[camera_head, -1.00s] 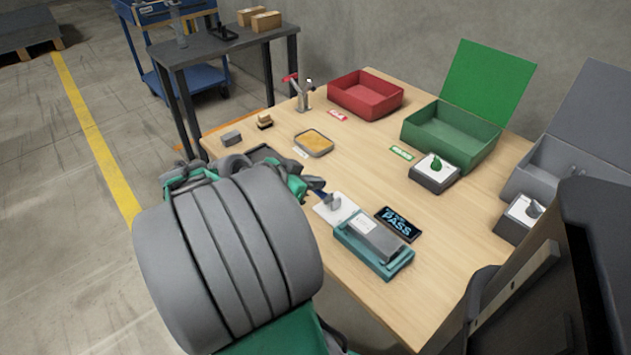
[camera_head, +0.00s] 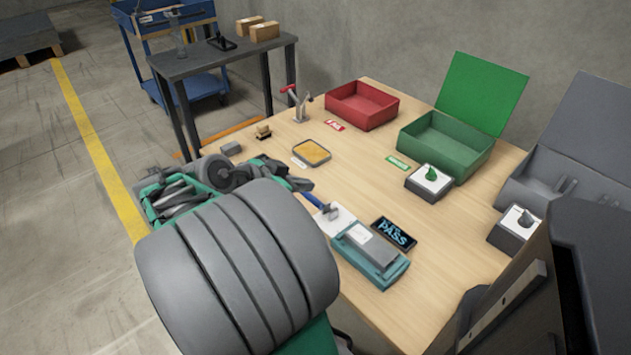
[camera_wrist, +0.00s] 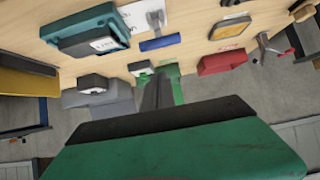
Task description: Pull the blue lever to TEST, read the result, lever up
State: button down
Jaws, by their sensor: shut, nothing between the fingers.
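The blue lever (camera_head: 313,201) sticks out to the upper left from its metal bracket on a white plate (camera_head: 343,222); it appears low and tilted. It also shows in the wrist view as a blue bar (camera_wrist: 160,43). Beside it stands a teal fixture (camera_head: 387,280) with a grey block (camera_head: 372,247) on top. The black display (camera_head: 394,232) reads PASS in blue letters. My gripper (camera_wrist: 158,80) is shut and empty, apart from the lever. In the head view my arm covers most of it, with a grey tip (camera_head: 301,184) showing left of the lever.
A red bin (camera_head: 362,106), a green lidded bin (camera_head: 447,146) and a grey lidded bin (camera_head: 550,185) stand along the back and right. A yellow tray (camera_head: 311,153) and a red-handled clamp (camera_head: 298,101) are at the left. The table middle is clear.

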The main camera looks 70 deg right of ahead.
jog(key=v, duration=0.4)
jog(key=shift+w+a+f, duration=0.1)
jog(key=shift+a+f, duration=0.1)
jog(key=shift+f, duration=0.1)
